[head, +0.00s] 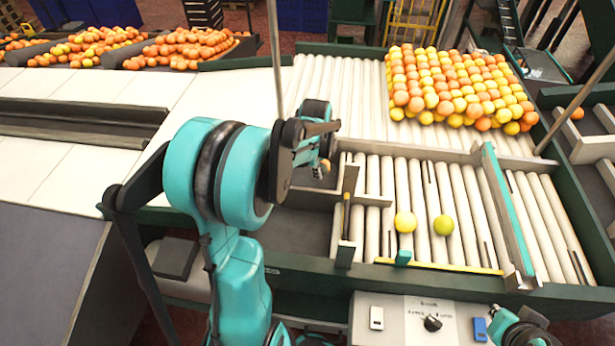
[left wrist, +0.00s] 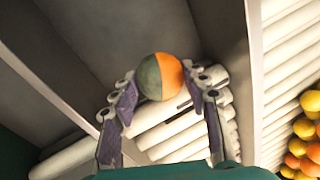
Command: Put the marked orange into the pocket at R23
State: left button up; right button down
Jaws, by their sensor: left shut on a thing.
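The fruit in the left wrist view (left wrist: 172,78) is half orange and half dark grey-green. My left gripper (left wrist: 163,88) is shut on it, with a finger on each side. In the head view my left gripper (head: 322,165) is over the edge of a dark bay left of the short roller lanes, and the fruit is mostly hidden there. My right arm shows only at the bottom right, so its fingers cannot be made out. No label reading R23 can be read in either view.
Low dividers (head: 347,215) and a teal bar (head: 508,205) flank these lanes. A large block of oranges and yellow fruit (head: 455,88) covers the far rollers. A control panel (head: 415,318) stands in front.

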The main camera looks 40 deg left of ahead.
pick_arm(q)
jog(key=a, duration=0.1)
jog(key=s+a+f, duration=0.1)
jog(key=a+f, duration=0.1)
jog(key=shift+s+a+f, duration=0.15)
jog(key=shift+s+a, duration=0.05)
jog(key=shift+s, duration=0.1)
notch_tip(320, 180, down, 4)
jog(key=shift+r+b, duration=0.15)
jog(key=shift+b, duration=0.45)
jog(key=shift+a+f, duration=0.1)
jog(key=shift+f, duration=0.1)
jog(key=shift+f, duration=0.2)
jog(key=o, duration=1.2)
jog(key=shift+r, duration=0.15)
